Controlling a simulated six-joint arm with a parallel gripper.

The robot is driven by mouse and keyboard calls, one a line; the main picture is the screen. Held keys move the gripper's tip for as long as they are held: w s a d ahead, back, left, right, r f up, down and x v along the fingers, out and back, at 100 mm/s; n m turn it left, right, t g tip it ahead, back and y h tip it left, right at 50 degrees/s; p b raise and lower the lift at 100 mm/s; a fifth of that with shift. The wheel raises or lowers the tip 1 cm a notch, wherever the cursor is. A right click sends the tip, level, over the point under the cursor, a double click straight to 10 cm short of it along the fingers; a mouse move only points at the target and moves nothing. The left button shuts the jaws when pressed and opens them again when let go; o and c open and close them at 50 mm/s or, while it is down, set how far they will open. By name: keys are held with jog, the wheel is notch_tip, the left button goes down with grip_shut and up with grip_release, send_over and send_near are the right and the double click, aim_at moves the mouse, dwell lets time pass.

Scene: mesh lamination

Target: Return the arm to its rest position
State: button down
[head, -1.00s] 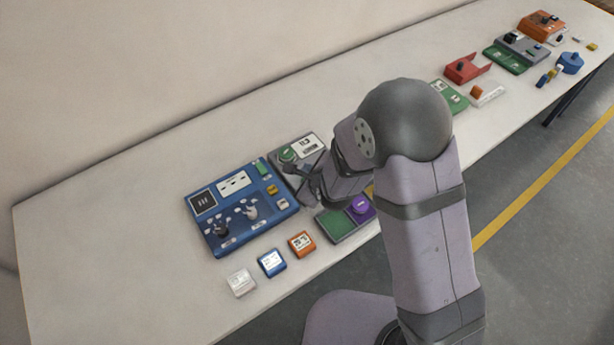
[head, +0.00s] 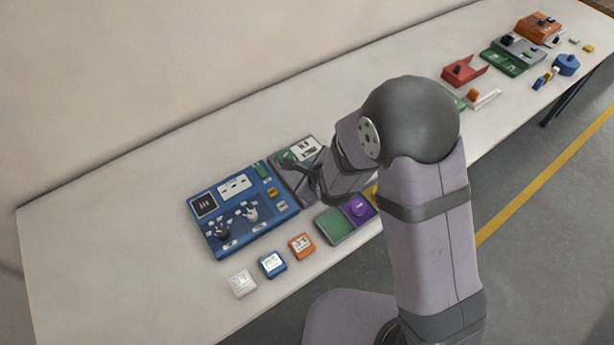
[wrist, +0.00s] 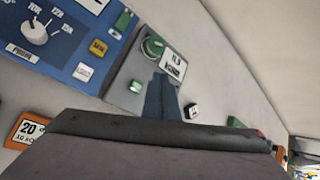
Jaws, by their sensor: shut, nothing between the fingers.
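My gripper (head: 291,162) is shut and empty. In the head view its fingers are over the grey panel (head: 281,176), near the panel's green knob and white display; my wrist hides part of the panel. In the wrist view the dark fingers (wrist: 161,92) point at the grey panel (wrist: 124,84), below the green round knob (wrist: 153,46) and the display label (wrist: 176,66). I cannot tell whether the fingertips touch the panel.
A blue panel (head: 240,232) with knobs is left of the grey one. White (head: 242,284), blue (head: 272,264) and orange (head: 301,246) blocks lie in front. A green and purple tray (head: 333,226) is nearby. More devices stand at the far right. The table's left end is clear.

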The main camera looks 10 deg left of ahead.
jog(key=s+d+r+n+g+h, duration=0.1)
jog(key=s+d+n+g, duration=0.15)
jog(key=d+n, duration=0.35)
jog(key=s+d+r+n+g+h, duration=0.1)
jog(key=s+d+r+n+h, duration=0.2)
jog(key=d, duration=0.5)
jog(key=s+d+r+n+g, duration=0.3)
jog(key=s+d+n+g, duration=0.1)
jog(key=s+d+n, duration=0.6)
jog(key=s+n, duration=0.2)
jog(key=s, duration=0.2)
jog(key=shift+s+d+n+g+b, duration=0.25)
jog(key=shift+d+n+g+b, duration=0.05)
jog(key=shift+n+g+b, duration=0.1)
jog(key=shift+f, duration=0.1)
dwell(0.6)
